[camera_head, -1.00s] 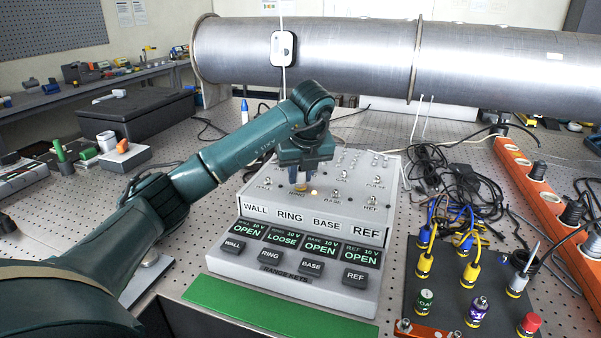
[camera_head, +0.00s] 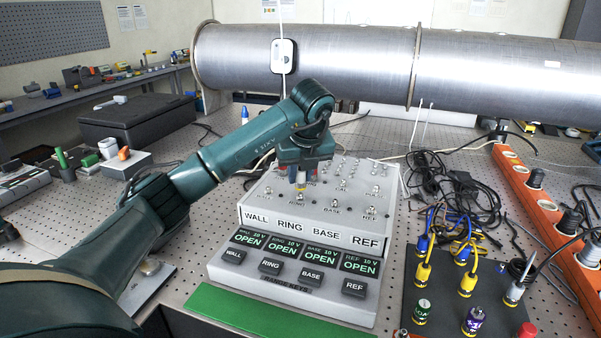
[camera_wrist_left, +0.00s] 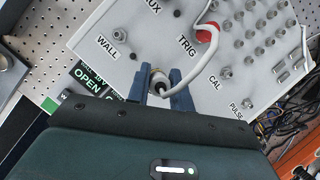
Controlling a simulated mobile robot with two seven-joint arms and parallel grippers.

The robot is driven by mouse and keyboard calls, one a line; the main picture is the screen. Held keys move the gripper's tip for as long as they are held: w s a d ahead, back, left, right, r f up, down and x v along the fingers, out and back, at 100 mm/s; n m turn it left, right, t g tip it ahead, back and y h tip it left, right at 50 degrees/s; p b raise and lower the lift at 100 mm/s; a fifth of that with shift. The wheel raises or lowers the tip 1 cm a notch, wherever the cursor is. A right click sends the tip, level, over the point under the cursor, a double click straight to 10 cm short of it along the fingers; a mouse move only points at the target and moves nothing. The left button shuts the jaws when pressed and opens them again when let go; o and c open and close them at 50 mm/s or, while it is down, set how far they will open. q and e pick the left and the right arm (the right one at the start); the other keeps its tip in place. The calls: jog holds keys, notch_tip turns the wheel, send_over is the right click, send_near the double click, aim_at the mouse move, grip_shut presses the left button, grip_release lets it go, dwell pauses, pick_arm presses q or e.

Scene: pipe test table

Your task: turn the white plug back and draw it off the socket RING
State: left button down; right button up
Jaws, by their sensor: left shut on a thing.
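My left gripper (camera_head: 299,180) is shut on the white plug (camera_head: 299,188) above the sloping top of the grey test box (camera_head: 230,270). In the left wrist view the plug (camera_wrist_left: 159,84) sits between the two blue fingertips, with a pale cable curving from it. The plug is just above the RING socket (camera_head: 300,201) in the head view; any small gap is hard to make out. The RING display (camera_head: 284,245) reads OPEN, like the WALL, BASE and REF displays. My right gripper is in neither view.
A large metal pipe (camera_head: 340,62) runs behind the box. An orange power strip (camera_head: 541,208) and tangled black cables lie to the right. A dark pad (camera_head: 440,307) with yellow and blue plugs stands at front right. A green strip (camera_head: 255,318) lies in front.

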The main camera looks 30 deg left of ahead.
aim_at(300, 170)
pick_arm(q)
jog(key=shift+r+p, duration=2.2)
jog(key=shift+r, duration=0.85)
jog(key=shift+s+f, duration=0.1)
jog(key=shift+f, duration=0.05)
